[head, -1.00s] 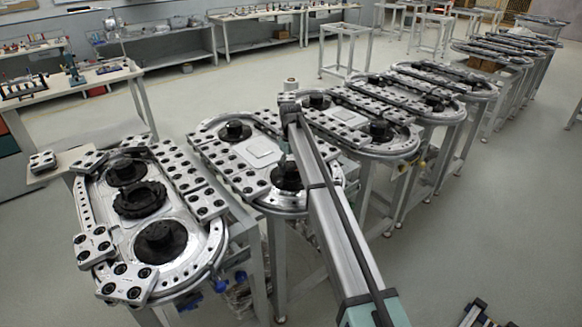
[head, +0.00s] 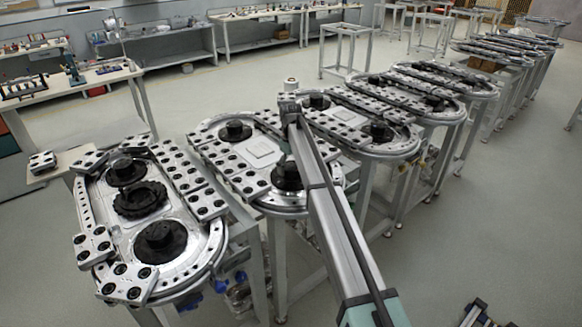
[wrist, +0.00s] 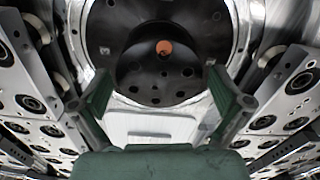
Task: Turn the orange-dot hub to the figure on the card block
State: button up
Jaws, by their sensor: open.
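The orange-dot hub (wrist: 133,68) is a round black disc with several holes, at the top centre of the wrist view. No figure on a card block can be made out in either view.
A pale square plate (head: 261,153) lies inside the same ring track, and a pale plate (wrist: 150,127) shows below the hub in the wrist view. Blocks with black rollers (wrist: 30,103) flank both sides. Another ring track (head: 187,220) stands at left; open floor (head: 480,220) lies right.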

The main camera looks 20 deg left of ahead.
aim_at(291, 166)
notch_tip(291, 166, up, 12)
dwell(0.6)
